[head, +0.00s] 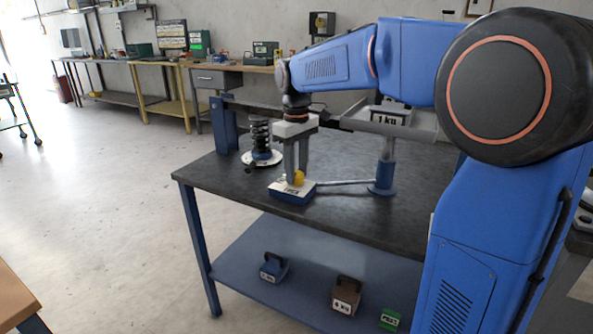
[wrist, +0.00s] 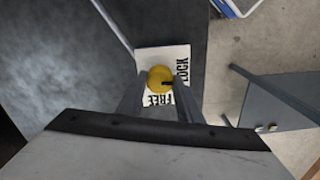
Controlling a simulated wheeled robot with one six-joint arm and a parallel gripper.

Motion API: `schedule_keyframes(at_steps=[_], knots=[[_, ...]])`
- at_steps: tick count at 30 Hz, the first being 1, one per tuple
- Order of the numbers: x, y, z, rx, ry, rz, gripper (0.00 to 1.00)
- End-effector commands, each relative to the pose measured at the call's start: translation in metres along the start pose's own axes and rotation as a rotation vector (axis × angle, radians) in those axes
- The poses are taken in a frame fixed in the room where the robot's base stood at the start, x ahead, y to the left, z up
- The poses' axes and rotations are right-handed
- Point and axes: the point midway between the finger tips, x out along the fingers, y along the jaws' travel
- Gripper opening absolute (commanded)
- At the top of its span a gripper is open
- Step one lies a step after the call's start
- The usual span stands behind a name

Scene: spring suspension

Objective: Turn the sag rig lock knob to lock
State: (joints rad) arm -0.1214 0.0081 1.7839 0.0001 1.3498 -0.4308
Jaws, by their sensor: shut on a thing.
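The yellow lock knob (head: 299,178) sits on a small blue block with a white top plate (head: 279,187) near the table's front edge. In the wrist view the knob (wrist: 156,76) is round, with a short dark pointer aimed right, close to the LOCK word; FREE is printed below it. My gripper (head: 294,180) reaches straight down over the block and is shut on the knob. In the wrist view its fingers (wrist: 160,88) lie on either side of the knob. The finger contact is partly hidden.
A black coil spring (head: 261,138) stands on a white disc behind the block. A thin rod links the block to a blue post (head: 383,178). A tray (head: 352,117) holds a 1 KG weight (head: 391,114). Several weights lie on the lower shelf (head: 312,275).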

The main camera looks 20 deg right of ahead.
Motion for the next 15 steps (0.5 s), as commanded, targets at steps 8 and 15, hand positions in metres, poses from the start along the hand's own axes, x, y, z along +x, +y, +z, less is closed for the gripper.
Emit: schedule_keyframes(at_steps=[8, 15], knots=[[-0.0006, 0.0002, -0.0002, -0.050, 0.001, 0.001, 0.10], [-0.0007, 0.0002, -0.0002, -0.053, 0.001, 0.001, 0.10]])
